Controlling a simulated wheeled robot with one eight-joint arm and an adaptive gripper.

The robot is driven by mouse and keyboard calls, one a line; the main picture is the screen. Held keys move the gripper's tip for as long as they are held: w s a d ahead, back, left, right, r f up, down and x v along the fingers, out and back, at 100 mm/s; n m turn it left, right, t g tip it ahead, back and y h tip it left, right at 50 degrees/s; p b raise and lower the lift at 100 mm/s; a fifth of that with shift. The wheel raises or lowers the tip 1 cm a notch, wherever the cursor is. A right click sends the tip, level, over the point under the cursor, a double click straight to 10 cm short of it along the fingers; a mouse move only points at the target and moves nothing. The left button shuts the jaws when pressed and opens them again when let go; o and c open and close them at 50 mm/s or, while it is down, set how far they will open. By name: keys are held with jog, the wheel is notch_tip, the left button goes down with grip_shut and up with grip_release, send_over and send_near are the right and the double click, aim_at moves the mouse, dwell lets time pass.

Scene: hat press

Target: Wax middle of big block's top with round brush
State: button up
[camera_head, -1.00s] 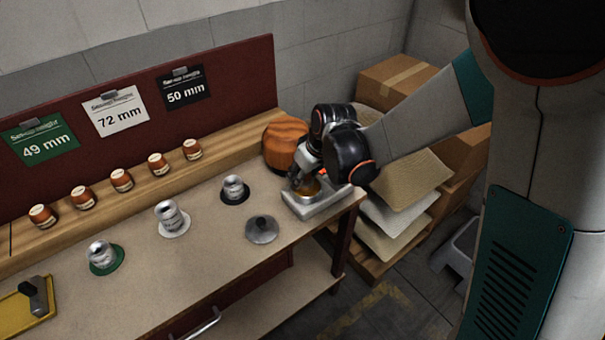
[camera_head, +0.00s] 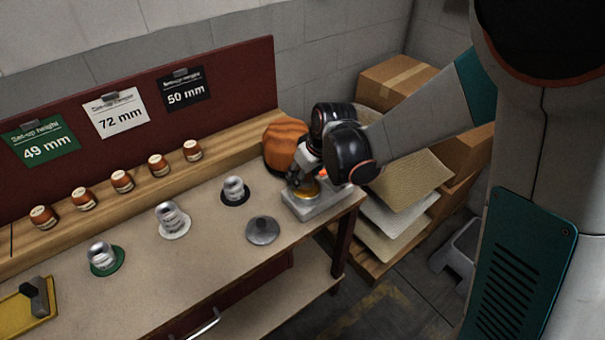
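The big block (camera_head: 284,143) is a rounded, orange-brown wooden form with visible grain. It stands at the back right end of the bench. My gripper (camera_head: 299,182) points down just right of and in front of the block, over a round tin of amber wax (camera_head: 307,190). The tin sits on a pale grey stand (camera_head: 318,205). The gripper's fingers are small and partly hidden by the wrist, so I cannot tell whether they hold anything. I cannot make out the round brush.
A grey knobbed lid (camera_head: 262,230) lies left of the stand. Several silver cans on coloured discs and several small orange jars stand further left. A yellow tray (camera_head: 20,303) with a dark-handled tool is at far left. Boxes and stacked sheets (camera_head: 405,182) fill the right.

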jog(key=shift+r+p, duration=2.05)
jog(key=shift+r, duration=1.15)
